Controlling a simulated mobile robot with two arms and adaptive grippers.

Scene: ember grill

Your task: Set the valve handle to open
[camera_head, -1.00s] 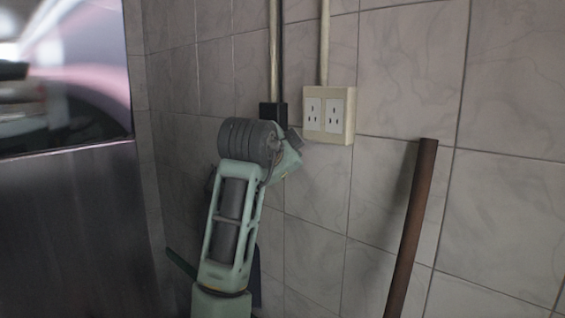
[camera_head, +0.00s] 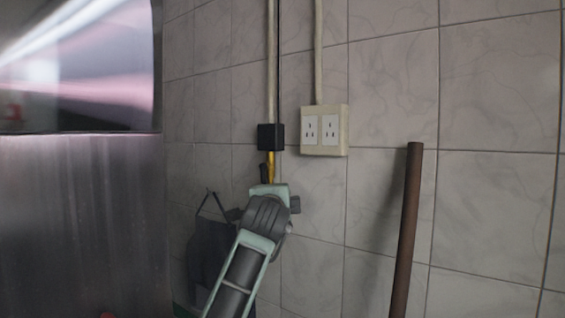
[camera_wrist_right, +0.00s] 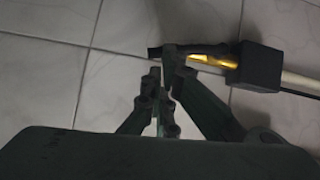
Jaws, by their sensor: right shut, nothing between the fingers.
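The valve shows as a yellow part (camera_head: 271,165) just below a black box on the wall pipe. A dark handle-like piece (camera_head: 263,173) lies beside it, roughly along the pipe. In the right wrist view the yellow part (camera_wrist_right: 212,61) and the dark handle (camera_wrist_right: 195,48) are close to the black box. My right gripper (camera_wrist_right: 163,74) is shut and empty, its tips close to the handle's free end; whether they touch is unclear. In the head view my right arm hides the lower valve area and its gripper cannot be made out. My left gripper is not in view.
The black box (camera_head: 270,137) sits on a thin wall pipe, with a white socket box (camera_head: 325,130) to its right. A brown pole (camera_head: 407,230) leans farther right. A dark bag (camera_head: 209,248) hangs left of my arm. A metal cabinet (camera_head: 80,215) stands at left.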

